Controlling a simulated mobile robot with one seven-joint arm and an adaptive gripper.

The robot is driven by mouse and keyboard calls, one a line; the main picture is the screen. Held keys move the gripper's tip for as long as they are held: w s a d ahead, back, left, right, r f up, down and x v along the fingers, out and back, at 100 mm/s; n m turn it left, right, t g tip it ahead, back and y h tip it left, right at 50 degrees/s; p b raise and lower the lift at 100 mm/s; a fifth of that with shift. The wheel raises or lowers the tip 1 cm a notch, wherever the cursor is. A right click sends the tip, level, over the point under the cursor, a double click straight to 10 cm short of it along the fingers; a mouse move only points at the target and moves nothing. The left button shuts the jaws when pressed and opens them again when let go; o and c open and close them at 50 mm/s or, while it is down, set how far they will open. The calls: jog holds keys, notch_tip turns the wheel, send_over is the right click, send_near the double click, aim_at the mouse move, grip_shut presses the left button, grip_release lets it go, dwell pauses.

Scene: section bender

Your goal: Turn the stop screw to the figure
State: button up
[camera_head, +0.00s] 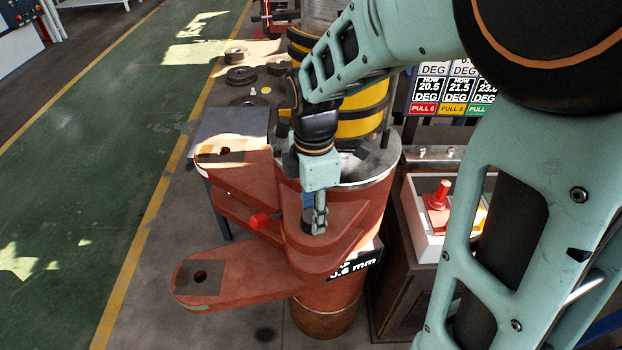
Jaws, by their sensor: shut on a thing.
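My gripper (319,214) points down over the upper red arm of the bender (345,225). Its fingers are shut on a small dark round head (310,224), which looks like the stop screw, on top of that arm. The fingers hide part of the head, and any marks on it are too small to read. A black plate (352,266) on the red column below ends in ".6 mm" in white; its first figure is partly cut off from view.
A lower red arm (235,275) reaches left with a hole near its end. A white box (424,218) with a red handle (439,195) stands at right. Green floor (90,140) at left is clear.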

jog(key=m+b, duration=0.1)
jog(key=m, duration=0.5)
dwell(0.3)
jog(key=shift+m, duration=0.4)
jog(key=o, duration=1.2)
jog(key=shift+c, duration=0.2)
notch_tip(320, 180, up, 12)
